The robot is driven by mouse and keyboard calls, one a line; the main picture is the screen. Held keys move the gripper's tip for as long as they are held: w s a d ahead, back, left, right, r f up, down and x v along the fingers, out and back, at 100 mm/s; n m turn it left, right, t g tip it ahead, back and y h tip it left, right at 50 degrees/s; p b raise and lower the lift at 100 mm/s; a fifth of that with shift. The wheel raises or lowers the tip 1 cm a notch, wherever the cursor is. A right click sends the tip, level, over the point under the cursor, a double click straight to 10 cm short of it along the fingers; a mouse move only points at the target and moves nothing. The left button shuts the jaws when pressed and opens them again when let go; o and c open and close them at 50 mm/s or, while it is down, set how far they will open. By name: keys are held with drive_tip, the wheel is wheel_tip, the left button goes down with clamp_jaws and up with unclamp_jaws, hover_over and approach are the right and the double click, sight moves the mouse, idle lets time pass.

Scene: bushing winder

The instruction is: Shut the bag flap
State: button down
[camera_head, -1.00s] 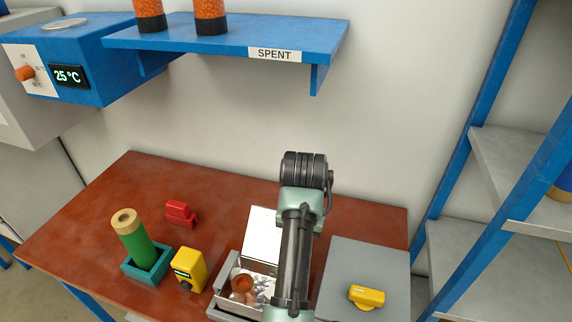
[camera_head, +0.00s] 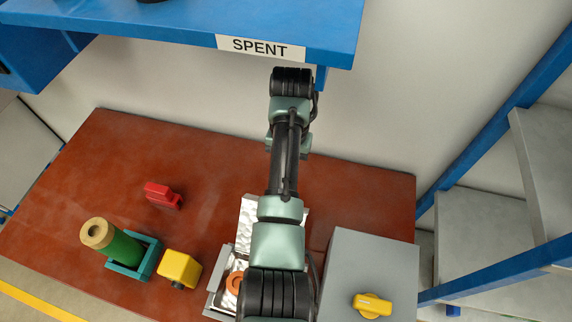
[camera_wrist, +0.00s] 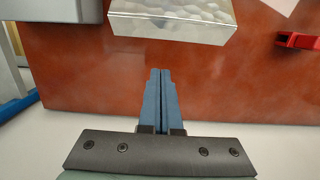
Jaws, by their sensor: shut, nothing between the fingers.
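The silvery foil bag (camera_head: 240,255) is at the table's front, partly hidden by my arm. Its flap (camera_head: 248,211) stands open on the wall side. The shiny flap also shows at the top of the wrist view (camera_wrist: 172,20). My gripper (camera_wrist: 159,72) is shut and empty, with its blue fingers together. In the wrist view its tips point at the flap's edge, with a gap of red table in the picture between them. My arm hides the gripper in the head view.
A grey box with a yellow knob (camera_head: 372,306) stands right of the bag. A yellow block (camera_head: 180,267), a green cylinder in a teal holder (camera_head: 147,260) and a red object (camera_head: 163,195) are left. The blue SPENT shelf (camera_head: 180,22) overhangs the back.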

drive_tip(key=shift+s+a+f+p, duration=0.3)
drive_tip(key=shift+s+f+p, duration=0.5)
drive_tip(key=shift+p, duration=0.25)
drive_tip(key=shift+s+a+f+p, duration=0.25)
drive_tip(key=shift+s+f+p, duration=0.5)
drive_tip(key=shift+p, duration=0.3)
drive_tip(key=shift+r, duration=0.1)
